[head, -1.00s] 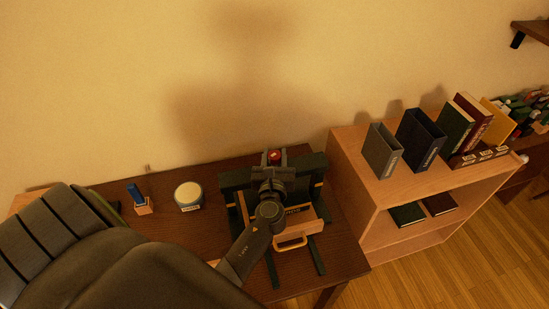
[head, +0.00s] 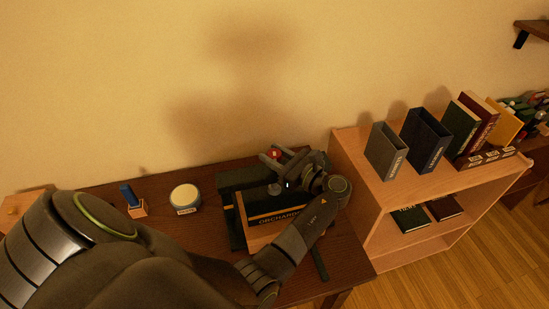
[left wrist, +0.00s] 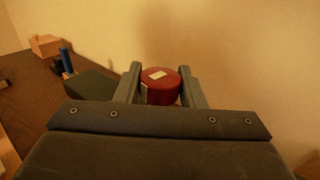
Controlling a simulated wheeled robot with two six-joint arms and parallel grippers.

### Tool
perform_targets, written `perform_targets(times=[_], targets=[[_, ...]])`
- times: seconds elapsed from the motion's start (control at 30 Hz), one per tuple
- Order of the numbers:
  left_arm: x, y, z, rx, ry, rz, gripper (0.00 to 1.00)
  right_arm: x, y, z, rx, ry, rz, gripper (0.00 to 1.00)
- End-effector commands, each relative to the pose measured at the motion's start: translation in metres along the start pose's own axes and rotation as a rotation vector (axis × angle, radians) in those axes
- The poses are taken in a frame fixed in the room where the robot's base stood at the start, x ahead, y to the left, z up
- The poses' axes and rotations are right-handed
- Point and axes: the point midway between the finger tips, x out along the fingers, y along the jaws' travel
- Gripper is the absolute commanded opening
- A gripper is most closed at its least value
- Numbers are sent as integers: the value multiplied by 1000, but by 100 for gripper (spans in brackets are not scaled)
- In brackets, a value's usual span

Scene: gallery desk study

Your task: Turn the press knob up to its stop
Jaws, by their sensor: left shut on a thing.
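The press knob (head: 274,154) is red with a small pale mark on top. It stands at the top of the dark green press (head: 232,181) on the desk, close to the wall. My arm hides the right part of the press. My right gripper is in neither view.
A wooden box labelled ORCHARD (head: 262,236) sits at the press. A round tin (head: 186,198) and a blue-handled stamp (head: 131,203) stand to its left on the desk (head: 163,217). A wooden shelf unit (head: 374,190) with binders and books stands close on the right.

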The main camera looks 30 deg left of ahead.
Motion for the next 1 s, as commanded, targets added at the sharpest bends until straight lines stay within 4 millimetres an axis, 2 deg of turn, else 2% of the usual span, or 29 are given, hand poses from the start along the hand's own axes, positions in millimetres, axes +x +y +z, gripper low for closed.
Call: perform_targets(times=[0.4,0.93,0.97,1.0], targets=[[0,0,0,-1,0,180,13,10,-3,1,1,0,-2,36],[0,0,0,0,1,204,13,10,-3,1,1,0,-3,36],[0,0,0,0,1,204,37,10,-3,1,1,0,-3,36],[0,0,0,0,0,204,42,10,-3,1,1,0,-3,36]])
